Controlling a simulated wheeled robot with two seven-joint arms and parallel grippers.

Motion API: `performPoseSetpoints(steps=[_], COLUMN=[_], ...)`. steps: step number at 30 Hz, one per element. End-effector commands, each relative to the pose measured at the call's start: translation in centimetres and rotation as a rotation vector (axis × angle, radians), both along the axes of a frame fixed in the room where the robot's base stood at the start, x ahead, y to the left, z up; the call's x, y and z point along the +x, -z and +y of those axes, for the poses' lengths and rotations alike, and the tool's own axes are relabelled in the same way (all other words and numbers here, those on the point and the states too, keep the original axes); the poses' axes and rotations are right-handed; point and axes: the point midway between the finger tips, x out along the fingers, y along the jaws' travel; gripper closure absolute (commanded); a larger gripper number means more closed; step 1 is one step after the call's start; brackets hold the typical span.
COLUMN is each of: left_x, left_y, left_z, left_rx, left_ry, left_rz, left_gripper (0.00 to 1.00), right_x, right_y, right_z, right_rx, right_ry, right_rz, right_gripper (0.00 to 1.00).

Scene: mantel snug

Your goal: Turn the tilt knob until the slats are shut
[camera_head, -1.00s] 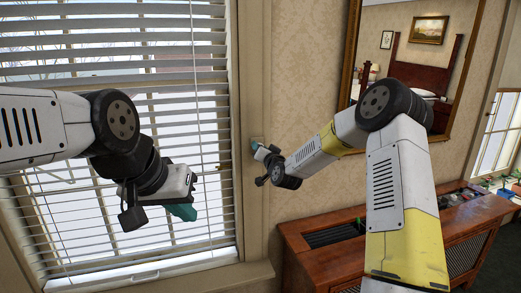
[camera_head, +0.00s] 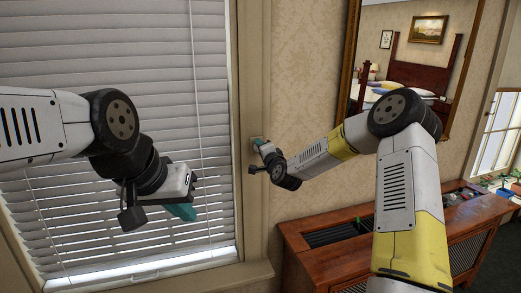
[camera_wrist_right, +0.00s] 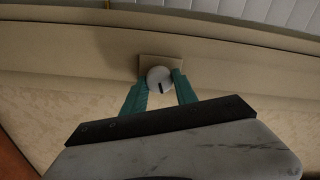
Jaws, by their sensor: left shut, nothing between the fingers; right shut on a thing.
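The white slatted blind (camera_head: 120,90) covers the window at the left. Its upper slats lie nearly flat against each other, and thin gaps with some light show between the lower ones. The tilt knob (camera_wrist_right: 158,77) is a round pale knob with a dark mark, on a square plate on the window frame. My right gripper (camera_wrist_right: 160,88) has its teal fingers on both sides of the knob, shut on it. In the head view my right gripper (camera_head: 262,146) reaches the frame, and the knob is mostly hidden. My left gripper (camera_head: 182,211) is shut and empty in front of the blind.
A wooden cabinet (camera_head: 320,222) with a grille stands below a gold-framed mirror (camera_head: 350,60) at the right. The windowsill (camera_head: 225,276) runs under the blind. Small items (camera_head: 500,183) sit at the far right.

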Motion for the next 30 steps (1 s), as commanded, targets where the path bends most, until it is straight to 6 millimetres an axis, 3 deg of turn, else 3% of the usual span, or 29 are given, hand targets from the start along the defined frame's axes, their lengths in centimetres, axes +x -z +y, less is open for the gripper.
performPoseSetpoints(steps=[15, 16, 19, 30], left_x=[0.00, 0.00, 0.00, 0.00], left_y=[0.00, 0.00, 0.00, 0.00], left_z=[0.00, 0.00, 0.00, 0.00], left_rx=[0.000, 0.000, 0.000, 0.000], left_ry=[0.000, 0.000, 0.000, 0.000], left_rz=[0.000, 0.000, 0.000, 0.000], left_gripper=[1.00, 1.00, 1.00, 1.00], right_x=[0.01, 0.01, 0.01, -0.39], right_y=[0.07, 0.07, 0.07, 0.03], right_z=[-0.11, -0.11, -0.11, -0.20], right_rx=[0.019, 0.019, 0.019, 0.020], right_ry=[0.002, 0.002, 0.002, 0.001], right_rz=[0.008, 0.008, 0.008, 0.007], right_gripper=[1.00, 0.64, 0.45, 0.45])
